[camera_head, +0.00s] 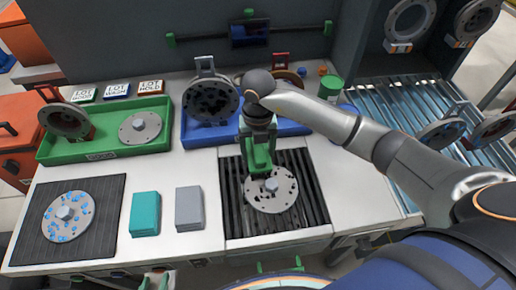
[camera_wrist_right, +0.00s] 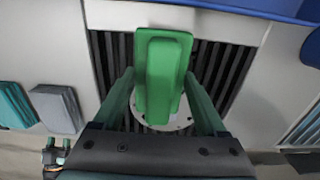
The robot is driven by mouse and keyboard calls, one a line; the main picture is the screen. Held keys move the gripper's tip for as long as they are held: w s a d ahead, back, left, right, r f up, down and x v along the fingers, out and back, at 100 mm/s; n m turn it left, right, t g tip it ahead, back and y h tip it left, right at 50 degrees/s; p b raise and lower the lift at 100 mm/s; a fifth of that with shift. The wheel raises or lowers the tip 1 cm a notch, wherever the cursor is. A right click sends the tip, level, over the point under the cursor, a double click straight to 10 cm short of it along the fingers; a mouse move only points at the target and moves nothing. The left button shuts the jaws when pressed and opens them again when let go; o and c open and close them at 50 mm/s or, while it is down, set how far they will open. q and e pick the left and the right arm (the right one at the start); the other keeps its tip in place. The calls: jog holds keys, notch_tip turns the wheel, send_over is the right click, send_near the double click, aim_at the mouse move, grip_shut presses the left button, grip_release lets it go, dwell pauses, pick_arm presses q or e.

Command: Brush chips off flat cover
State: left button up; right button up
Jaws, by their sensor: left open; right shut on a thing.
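My right gripper (camera_head: 259,150) is shut on a green brush (camera_wrist_right: 163,75), above the far side of a round grey flat cover (camera_head: 284,198). The cover lies on a dark slatted grate and has a raised centre hub. Small dark marks show around it; I cannot tell chips from holes. The cover also shows partly behind the brush in the right wrist view (camera_wrist_right: 183,120). The brush's lower end is hidden, so contact with the cover is unclear. My left gripper (camera_head: 155,282) is open and apparently empty at the bottom edge, mostly cut off.
A cover with blue specks (camera_head: 82,211) lies on a dark mat at left. Teal (camera_head: 145,213) and grey (camera_head: 189,208) stacks stand between mat and grate (camera_head: 233,210). Green (camera_head: 94,152) and blue (camera_head: 198,137) trays holding round parts lie behind. A roller conveyor (camera_head: 385,110) is at right.

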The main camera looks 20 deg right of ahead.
jog(key=shift+f+b, duration=0.3)
jog(key=shift+f, duration=0.1)
jog(key=shift+s+d+r, duration=0.1)
jog(key=shift+s+d, duration=0.05)
jog(key=shift+d, duration=0.4)
jog(key=shift+s+d, duration=0.15)
jog(key=shift+d, duration=0.4)
jog(key=shift+s+d, duration=0.15)
jog(key=shift+d, duration=0.4)
jog(key=shift+s+d, duration=0.15)
jog(key=shift+d, duration=0.35)
jog(key=shift+w+a, duration=0.2)
jog(key=shift+a, duration=0.5)
jog(key=shift+w+a, duration=0.2)
jog(key=shift+a, duration=0.55)
jog(key=shift+w+a, duration=0.2)
jog(key=shift+a, duration=0.5)
jog(key=shift+s+d+p, duration=0.1)
jog(key=shift+s+d, duration=0.1)
jog(key=shift+d, duration=0.55)
jog(key=shift+s+d+p, duration=0.1)
jog(key=shift+s+d, duration=0.15)
jog(key=shift+d, duration=0.45)
jog(key=shift+s+d+p, duration=0.1)
jog(key=shift+s+d, duration=0.1)
jog(key=shift+d, duration=0.55)
